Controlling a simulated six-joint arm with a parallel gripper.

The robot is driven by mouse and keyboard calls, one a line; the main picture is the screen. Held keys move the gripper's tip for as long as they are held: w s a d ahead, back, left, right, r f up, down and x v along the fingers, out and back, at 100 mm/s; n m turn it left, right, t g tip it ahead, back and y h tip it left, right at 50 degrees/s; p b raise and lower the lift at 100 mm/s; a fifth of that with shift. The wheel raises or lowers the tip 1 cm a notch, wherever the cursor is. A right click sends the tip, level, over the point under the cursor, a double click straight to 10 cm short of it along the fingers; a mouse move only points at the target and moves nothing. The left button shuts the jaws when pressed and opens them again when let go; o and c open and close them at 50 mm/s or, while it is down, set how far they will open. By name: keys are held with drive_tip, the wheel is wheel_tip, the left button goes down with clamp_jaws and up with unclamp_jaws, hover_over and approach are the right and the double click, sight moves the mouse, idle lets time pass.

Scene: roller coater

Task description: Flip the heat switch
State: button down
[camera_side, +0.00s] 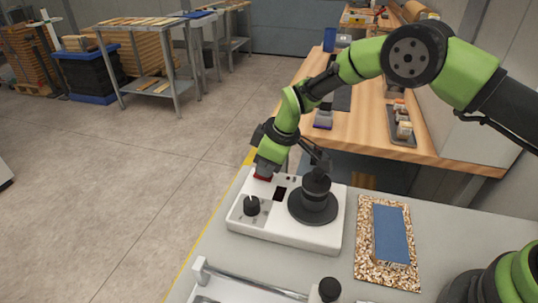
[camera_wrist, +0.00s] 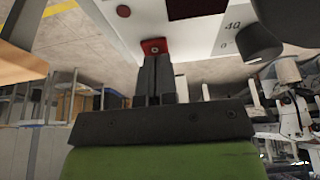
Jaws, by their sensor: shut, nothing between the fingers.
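The heat switch appears to be the small red rocker (camera_side: 262,178) at the back left corner of the white coater base (camera_side: 288,237). In the wrist view, the red switch (camera_wrist: 153,46) has a small round mark and lies just beyond my fingertips. My gripper (camera_wrist: 154,62) is shut and empty, its dark fingers side by side. The tips overlap the switch's near edge in the picture; I cannot tell whether they touch it. In the side view, my green wrist hangs right above the switch and hides most of my fingers.
A black knob (camera_side: 251,206), a dark square panel (camera_side: 279,194) and a round black hotplate-like part (camera_side: 313,206) stand on the base. A metal bar (camera_side: 250,281) lies in front.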

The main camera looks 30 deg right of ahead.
drive_tip(key=v, duration=1.3)
drive_tip(key=shift+r, duration=0.45)
drive_tip(key=shift+w, duration=0.1)
drive_tip(key=shift+w+a+r, duration=0.25)
drive_tip(key=shift+w+a, duration=0.35)
drive_tip(key=x, duration=1.4)
drive_tip(key=shift+s+d+f, duration=0.1)
drive_tip(key=shift+s+d, duration=0.1)
drive_tip(key=shift+s, duration=0.05)
